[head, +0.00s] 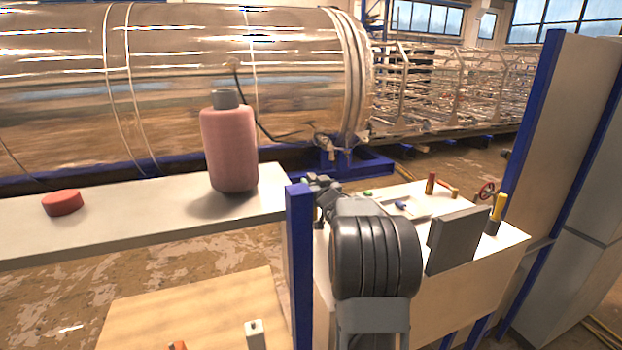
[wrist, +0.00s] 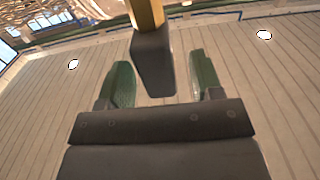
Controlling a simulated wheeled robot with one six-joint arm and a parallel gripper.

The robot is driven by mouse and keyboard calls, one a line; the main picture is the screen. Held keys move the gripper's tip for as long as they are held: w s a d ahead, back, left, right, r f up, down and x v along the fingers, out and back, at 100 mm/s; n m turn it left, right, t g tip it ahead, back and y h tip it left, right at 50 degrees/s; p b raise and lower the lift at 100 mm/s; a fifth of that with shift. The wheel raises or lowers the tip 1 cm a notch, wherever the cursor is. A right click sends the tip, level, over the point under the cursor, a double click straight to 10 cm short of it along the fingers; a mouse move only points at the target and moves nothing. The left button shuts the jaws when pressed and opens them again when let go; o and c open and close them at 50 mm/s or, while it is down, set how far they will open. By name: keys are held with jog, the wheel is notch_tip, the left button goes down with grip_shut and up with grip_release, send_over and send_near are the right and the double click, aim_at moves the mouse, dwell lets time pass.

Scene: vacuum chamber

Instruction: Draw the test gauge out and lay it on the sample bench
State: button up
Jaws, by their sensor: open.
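In the wrist view my gripper (wrist: 160,62) is open, with one green finger on each side of a dark grey block (wrist: 152,66). A yellow shaft (wrist: 147,14) runs up from this block. I take this to be the test gauge, but cannot be sure. A gap shows beside each finger. In the head view a yellow-handled piece with a dark base (head: 498,210) stands at the right of a pale bench (head: 500,258); I cannot tell if it is the same thing. My arm covers part of this bench, and my fingers are not clear there. Which surface is the sample bench is unclear.
A long pale bench (head: 120,215) at the left holds a pink bottle (head: 230,148) and a red disc (head: 62,203). A wooden top (head: 190,308) lies in front. A dark upright panel (head: 457,240) and a blue post (head: 299,265) flank my arm.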

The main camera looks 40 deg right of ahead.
aim_at(313, 175)
jog(key=shift+x, duration=1.1)
jog(key=shift+c, duration=0.3)
jog(key=c, duration=1)
jog(key=shift+s+r+p, duration=0.1)
jog(key=shift+r+p, duration=1.05)
jog(key=shift+r, duration=2.9)
